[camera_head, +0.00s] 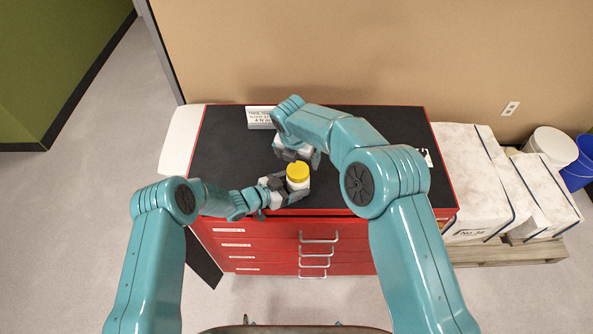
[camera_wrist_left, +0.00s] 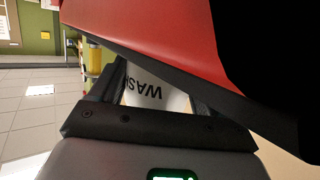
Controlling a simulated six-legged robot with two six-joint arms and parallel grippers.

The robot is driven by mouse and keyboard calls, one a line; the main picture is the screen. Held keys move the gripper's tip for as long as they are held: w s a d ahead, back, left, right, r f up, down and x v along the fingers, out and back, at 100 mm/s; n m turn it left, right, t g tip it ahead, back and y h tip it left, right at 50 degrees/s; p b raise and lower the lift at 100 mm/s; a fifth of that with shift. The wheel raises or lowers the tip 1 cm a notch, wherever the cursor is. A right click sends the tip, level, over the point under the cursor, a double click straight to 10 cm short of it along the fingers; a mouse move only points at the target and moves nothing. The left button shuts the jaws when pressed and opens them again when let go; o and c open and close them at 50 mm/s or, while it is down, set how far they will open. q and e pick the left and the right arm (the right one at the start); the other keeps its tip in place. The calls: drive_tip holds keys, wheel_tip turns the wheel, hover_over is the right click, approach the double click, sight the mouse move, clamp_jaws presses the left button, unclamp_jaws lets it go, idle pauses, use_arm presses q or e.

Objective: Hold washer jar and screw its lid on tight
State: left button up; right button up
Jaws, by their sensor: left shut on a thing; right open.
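The washer jar (camera_head: 297,185) is white and stands near the front edge of the black cabinet top. Its yellow lid (camera_head: 298,171) sits on top of it; I cannot tell how tightly. My left gripper (camera_head: 292,188) comes in from the left and is shut around the jar body. The left wrist view shows the white jar (camera_wrist_left: 155,92) between the fingers, with the letters "WAS" upside down; the lid is out of sight there. My right gripper (camera_head: 298,157) is open and empty, just behind the jar and apart from the lid as far as I can see.
The black top (camera_head: 225,150) of the red drawer cabinet (camera_head: 265,250) is clear at left. White blocks (camera_head: 465,165) on a pallet and buckets (camera_head: 553,145) stand to the right.

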idle(0.3)
use_arm(q)
drive_tip(key=o, duration=1.7)
drive_tip(key=v, duration=1.2)
drive_tip(key=shift+r, duration=0.1)
